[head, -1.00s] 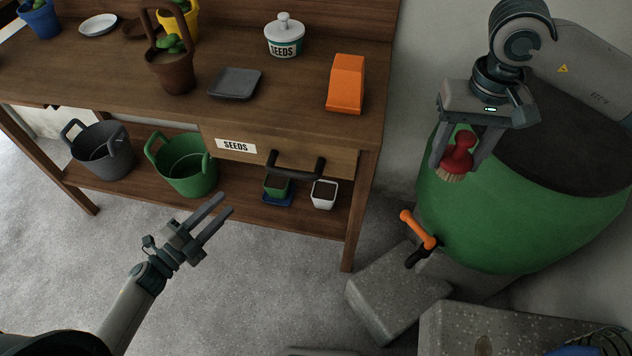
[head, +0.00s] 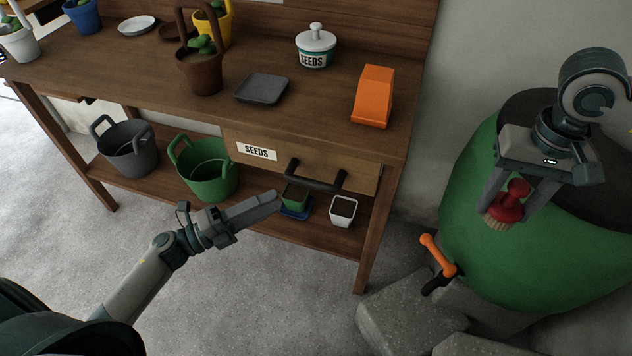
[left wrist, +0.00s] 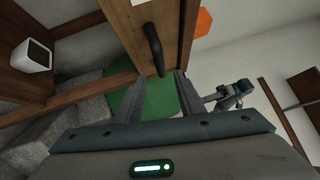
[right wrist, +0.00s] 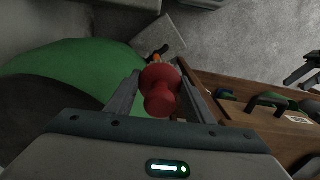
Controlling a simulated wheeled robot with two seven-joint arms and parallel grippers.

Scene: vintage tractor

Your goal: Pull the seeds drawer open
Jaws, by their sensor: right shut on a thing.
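The seeds drawer (head: 280,161), with a white SEEDS label (head: 256,152), sits under the bench top and looks closed. Its dark bar handle (head: 316,183) is on the front; it also shows in the left wrist view (left wrist: 153,48), just ahead of the fingers. My left gripper (head: 272,199) is open and empty, in front of and below the handle's left end, apart from it. In the left wrist view its fingers (left wrist: 157,84) are spread. My right gripper (head: 511,207) is shut on a red brush (head: 512,199) with pale bristles, before the green barrel; the brush also shows in the right wrist view (right wrist: 160,88).
The lower shelf holds a green bucket (head: 208,184), a grey bucket (head: 127,158) and small pots, including a white one (head: 343,211). A green barrel (head: 480,250) with an orange-handled tap (head: 436,254) stands right, by concrete blocks (head: 400,315). The floor before the bench is clear.

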